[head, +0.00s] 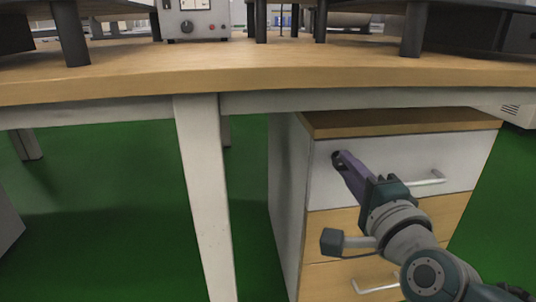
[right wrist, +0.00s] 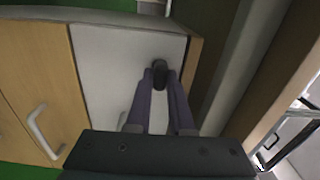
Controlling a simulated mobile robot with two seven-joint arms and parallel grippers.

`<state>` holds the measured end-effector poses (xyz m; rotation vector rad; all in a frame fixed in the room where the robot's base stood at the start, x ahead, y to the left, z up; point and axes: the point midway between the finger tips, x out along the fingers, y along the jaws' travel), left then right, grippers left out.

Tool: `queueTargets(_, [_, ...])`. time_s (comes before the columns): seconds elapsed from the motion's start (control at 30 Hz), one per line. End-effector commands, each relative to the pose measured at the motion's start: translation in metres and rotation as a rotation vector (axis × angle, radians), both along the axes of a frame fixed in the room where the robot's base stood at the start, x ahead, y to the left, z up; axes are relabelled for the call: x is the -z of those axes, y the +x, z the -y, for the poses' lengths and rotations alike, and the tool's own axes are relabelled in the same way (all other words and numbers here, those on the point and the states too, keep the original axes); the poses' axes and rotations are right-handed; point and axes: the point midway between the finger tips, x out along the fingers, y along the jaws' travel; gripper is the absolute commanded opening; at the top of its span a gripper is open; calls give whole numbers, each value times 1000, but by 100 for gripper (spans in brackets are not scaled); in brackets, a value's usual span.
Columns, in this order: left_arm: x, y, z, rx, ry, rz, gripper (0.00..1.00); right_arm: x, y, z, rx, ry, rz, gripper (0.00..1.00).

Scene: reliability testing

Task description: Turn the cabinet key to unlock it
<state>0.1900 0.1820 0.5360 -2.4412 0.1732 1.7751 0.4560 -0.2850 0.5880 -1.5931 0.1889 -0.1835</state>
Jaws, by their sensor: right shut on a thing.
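The cabinet (head: 288,190) is a drawer unit under the workbench, with a white top drawer (head: 400,165) and wooden drawers below. My right gripper (head: 340,158) is at the upper left of the white drawer front. In the right wrist view, the purple fingers of the gripper (right wrist: 160,80) are closed around a dark key (right wrist: 160,73) at the drawer front. The key's dark end also shows at the fingertips in the head view (head: 337,156). The fingers hide most of the key, so its turn angle is hard to tell. My left gripper is not in view.
The workbench top (head: 270,70) overhangs the cabinet, and a pale table leg (head: 205,190) stands to its left. A metal handle (head: 426,179) sticks out of the white drawer, and another handle (head: 375,287) is lower down. Green floor (head: 110,210) is open at left.

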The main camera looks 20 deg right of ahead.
Motion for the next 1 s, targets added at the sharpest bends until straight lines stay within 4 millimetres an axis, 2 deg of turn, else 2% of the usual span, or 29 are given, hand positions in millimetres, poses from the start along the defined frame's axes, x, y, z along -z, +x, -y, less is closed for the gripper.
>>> queueTargets(0.63, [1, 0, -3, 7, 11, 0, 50, 1, 0, 0, -1, 48, 9, 0])
queueTargets(0.67, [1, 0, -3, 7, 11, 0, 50, 1, 0, 0, 0, 48, 10, 23])
queueTargets(0.9, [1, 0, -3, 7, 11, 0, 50, 0, 0, 0, 0, 46, 10, 50])
queueTargets(1.0, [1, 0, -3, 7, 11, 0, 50, 0, 0, 0, 0, 45, 10, 50])
